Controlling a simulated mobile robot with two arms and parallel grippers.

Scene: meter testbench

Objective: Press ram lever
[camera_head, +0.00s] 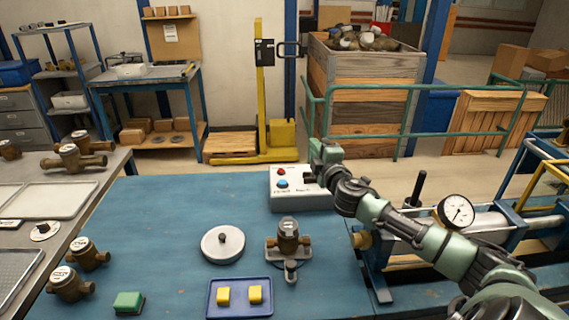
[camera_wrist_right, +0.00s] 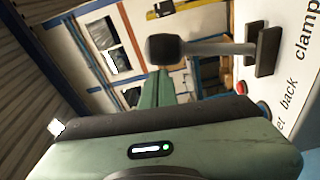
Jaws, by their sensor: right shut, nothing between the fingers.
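A lever with a black knob (camera_wrist_right: 163,48) and grey shaft stands out from a black bracket (camera_wrist_right: 265,50) on a white panel in the right wrist view. The panel is part of the white control box (camera_head: 284,202), which has red and blue buttons. My right gripper (camera_head: 321,150) is shut and empty, just above the right part of that box. In the wrist view its green finger reaches up close to the knob; I cannot tell whether they touch. My arm hides part of the box. My left gripper is not in view.
The blue bench holds a brass meter (camera_head: 288,238) on a stand, a round grey lid (camera_head: 222,244), a blue tray (camera_head: 240,311) with yellow blocks, and a green block (camera_head: 128,302). A rig with a dial gauge (camera_head: 456,212) and an upright black handle (camera_head: 416,188) stands at right.

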